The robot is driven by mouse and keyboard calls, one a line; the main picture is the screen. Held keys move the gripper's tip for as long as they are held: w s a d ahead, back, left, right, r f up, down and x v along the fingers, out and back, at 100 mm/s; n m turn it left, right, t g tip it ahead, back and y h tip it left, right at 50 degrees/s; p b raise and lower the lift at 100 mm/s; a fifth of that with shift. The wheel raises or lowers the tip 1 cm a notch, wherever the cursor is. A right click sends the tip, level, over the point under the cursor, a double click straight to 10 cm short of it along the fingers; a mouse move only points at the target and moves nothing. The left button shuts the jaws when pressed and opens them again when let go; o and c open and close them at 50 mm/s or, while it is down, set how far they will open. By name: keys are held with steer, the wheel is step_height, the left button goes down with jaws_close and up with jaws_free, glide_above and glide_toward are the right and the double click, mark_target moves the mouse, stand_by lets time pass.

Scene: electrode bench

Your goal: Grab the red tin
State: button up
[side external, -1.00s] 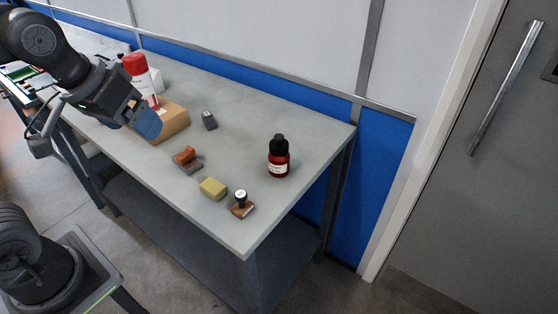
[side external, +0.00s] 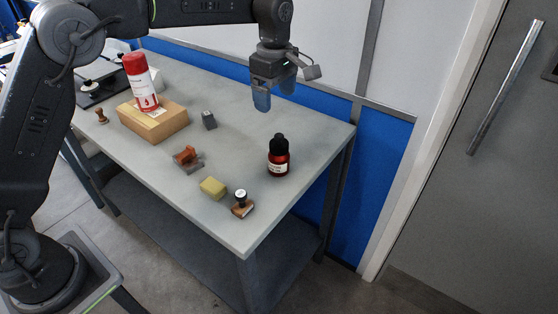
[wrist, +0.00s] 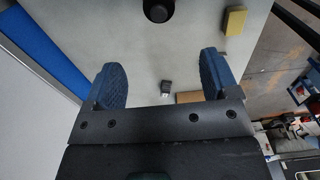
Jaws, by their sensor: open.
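The red tin (side external: 143,82), a tall can with a red cap, white band and red bottom, stands upright on a cardboard box (side external: 158,125) at the left of the bench. My gripper (side external: 275,95) is open and empty, high above the back of the bench, well to the right of the tin and apart from it. In the wrist view my gripper's two blue fingers (wrist: 160,78) are spread wide with nothing held. The tin does not show there; only an edge of the box (wrist: 189,97) does.
A dark bottle with a red body (side external: 278,160) stands at the right. Another stamp (side external: 101,117) stands left of the box. The back right is clear.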

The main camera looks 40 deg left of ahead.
mark_target(279, 135)
step_height(279, 135, down, 8)
steer(key=shift+d+f, duration=0.1)
steer(key=shift+f, duration=0.15)
steer(key=shift+d+f, duration=0.25)
steer(key=shift+f, duration=1.05)
steer(key=shift+d+f, duration=0.2)
steer(key=shift+f, duration=1.1)
steer(key=shift+c, duration=0.3)
steer(key=c, duration=1.4)
